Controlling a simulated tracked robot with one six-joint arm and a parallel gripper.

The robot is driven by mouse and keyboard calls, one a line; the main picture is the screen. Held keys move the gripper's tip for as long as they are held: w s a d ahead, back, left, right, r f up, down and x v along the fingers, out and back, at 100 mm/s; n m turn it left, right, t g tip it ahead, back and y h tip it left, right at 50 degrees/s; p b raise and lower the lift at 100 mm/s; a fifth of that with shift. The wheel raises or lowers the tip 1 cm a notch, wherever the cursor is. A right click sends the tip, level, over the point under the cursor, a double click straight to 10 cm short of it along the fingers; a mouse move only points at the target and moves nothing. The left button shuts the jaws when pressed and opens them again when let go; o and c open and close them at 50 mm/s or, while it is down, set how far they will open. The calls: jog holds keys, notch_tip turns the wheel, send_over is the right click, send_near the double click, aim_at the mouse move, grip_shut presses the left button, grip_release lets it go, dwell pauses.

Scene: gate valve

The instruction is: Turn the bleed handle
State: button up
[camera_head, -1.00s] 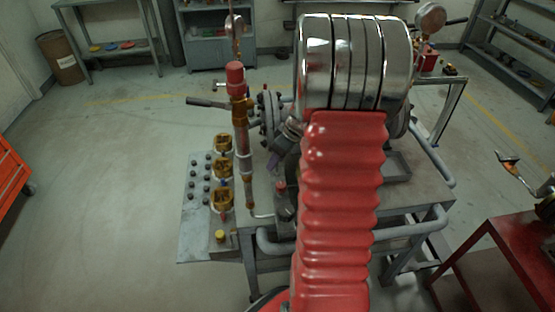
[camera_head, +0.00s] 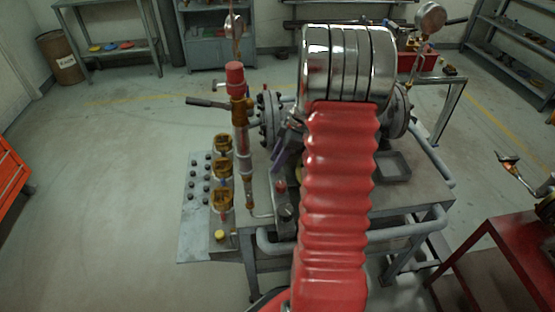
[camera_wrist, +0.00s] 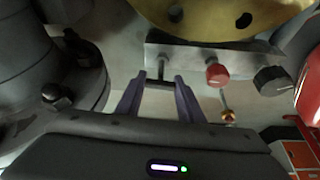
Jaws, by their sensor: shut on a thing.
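In the wrist view, a grey block carries a small dark T-shaped handle (camera_wrist: 160,70), which I take to be the bleed handle. Its stem comes out of the block and its crossbar lies between the purple fingers of my gripper (camera_wrist: 159,97). The fingers stand apart, one at each end of the crossbar, shut on it. In the head view, a purple finger of my gripper (camera_head: 279,160) shows left of my red arm sleeve. The handle is hidden there.
On the same block are a red knob (camera_wrist: 217,73) and a black knob (camera_wrist: 272,81), right of the handle. A grey flange with bolts (camera_wrist: 70,75) stands close on the left. A brass disc (camera_wrist: 215,15) is above. A red-capped vertical pipe (camera_head: 236,80) stands left of the arm.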

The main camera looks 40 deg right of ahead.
jog(key=shift+s, duration=0.15)
jog(key=o, duration=1.1)
jog(key=shift+c, duration=0.2)
jog(key=v, duration=1.3)
jog(key=shift+r, duration=0.4)
